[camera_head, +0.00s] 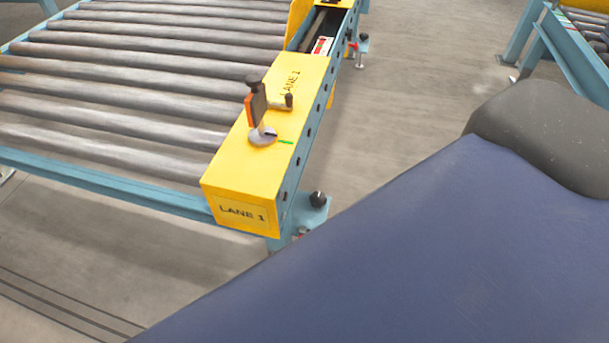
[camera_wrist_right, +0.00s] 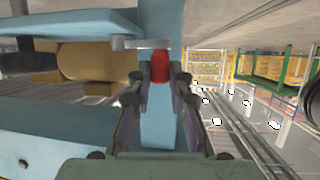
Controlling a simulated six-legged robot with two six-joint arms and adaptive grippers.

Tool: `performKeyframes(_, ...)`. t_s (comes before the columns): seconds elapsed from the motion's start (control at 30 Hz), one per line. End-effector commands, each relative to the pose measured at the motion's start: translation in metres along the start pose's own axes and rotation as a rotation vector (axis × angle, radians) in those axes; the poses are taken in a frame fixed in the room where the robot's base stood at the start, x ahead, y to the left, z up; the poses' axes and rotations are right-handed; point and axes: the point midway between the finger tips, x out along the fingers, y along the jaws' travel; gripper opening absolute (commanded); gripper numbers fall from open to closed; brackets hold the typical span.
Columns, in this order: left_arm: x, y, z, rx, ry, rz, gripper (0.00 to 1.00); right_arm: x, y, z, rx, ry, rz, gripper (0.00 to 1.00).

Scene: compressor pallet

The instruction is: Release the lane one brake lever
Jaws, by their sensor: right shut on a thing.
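The yellow lane-one housing (camera_head: 241,168), marked LANE 1, stands at the end of the roller conveyor in the head view. On its top are a round grey disc (camera_head: 263,135), an upright dark and orange plate (camera_head: 256,108) with a black knob, and a short arm with a dark knob (camera_head: 289,99). A green mark lies beside the disc. In the right wrist view my right gripper (camera_wrist_right: 160,78) has its fingers on either side of a small red piece (camera_wrist_right: 160,67) and is shut on it. I cannot tell which part the red piece belongs to. My left gripper is not in view.
Grey rollers (camera_head: 140,107) in a blue frame fill the upper left. Another blue frame (camera_head: 567,50) stands at the upper right. Bare concrete floor lies between.

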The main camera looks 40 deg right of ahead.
Motion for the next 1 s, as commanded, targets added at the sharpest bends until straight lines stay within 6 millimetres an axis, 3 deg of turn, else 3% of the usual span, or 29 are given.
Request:
performKeyframes(0.37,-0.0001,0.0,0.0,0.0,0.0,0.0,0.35,-0.0018,0.0009,0.0011,-0.003,-0.004,-0.007,0.0)
performKeyframes(0.4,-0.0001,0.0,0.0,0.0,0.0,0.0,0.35,-0.0019,0.001,0.0011,-0.003,-0.004,-0.007,0.21)
performKeyframes(0.63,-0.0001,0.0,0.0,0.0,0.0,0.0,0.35,-0.0016,0.0008,0.0009,-0.003,-0.003,-0.007,0.4)
performKeyframes(1.0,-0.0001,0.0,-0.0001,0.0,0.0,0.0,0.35,-0.0019,0.0008,0.0007,-0.003,-0.003,-0.007,0.42)
